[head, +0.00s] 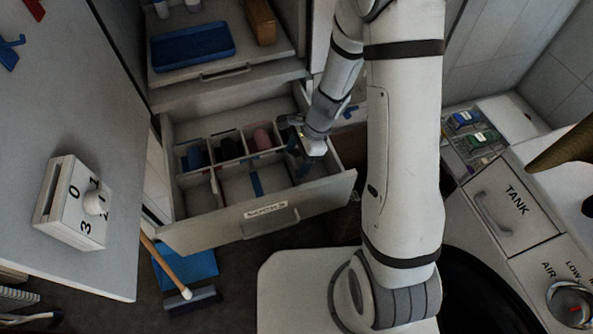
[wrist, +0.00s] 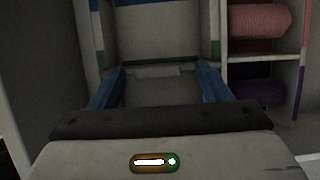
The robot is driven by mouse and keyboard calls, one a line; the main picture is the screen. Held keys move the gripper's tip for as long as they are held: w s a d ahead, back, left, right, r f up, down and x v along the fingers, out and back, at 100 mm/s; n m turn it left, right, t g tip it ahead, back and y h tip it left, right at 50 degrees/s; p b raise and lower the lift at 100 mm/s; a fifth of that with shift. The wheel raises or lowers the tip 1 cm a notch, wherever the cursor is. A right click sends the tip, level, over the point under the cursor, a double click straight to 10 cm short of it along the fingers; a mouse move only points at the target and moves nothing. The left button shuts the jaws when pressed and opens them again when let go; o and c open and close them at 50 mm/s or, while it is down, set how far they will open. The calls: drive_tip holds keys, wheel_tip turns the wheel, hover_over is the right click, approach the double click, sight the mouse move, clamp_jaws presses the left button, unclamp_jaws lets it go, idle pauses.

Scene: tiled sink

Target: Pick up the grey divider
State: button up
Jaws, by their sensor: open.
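The open drawer (head: 185,232) holds thin pale grey dividers (head: 216,186) that part it into compartments. I cannot tell for sure which one is the grey divider. My gripper (head: 298,163) is inside the drawer's right part, pointing down, with blue fingers. In the wrist view my gripper (wrist: 158,74) is open, its two blue fingers apart. A small pale grey edge (wrist: 157,73) shows between the fingertips, with a grey panel (wrist: 155,30) beyond. Neither finger is seen closed on anything. My arm hides part of the drawer's right side.
Rolled cloths, one dark (head: 195,157) and one pink (head: 263,138), lie in the rear compartments; a pink roll (wrist: 258,20) also shows in the wrist view. A blue strip (head: 256,183) lies in the drawer. A blue tray (head: 197,45) sits above. A broom (head: 192,299) lies on the floor.

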drive_tip(key=shift+s+a+f, duration=0.1)
drive_tip(key=shift+a+f, duration=0.05)
drive_tip(key=shift+f, duration=0.15)
drive_tip(key=shift+c, duration=0.3)
drive_tip(key=c, duration=1.3)
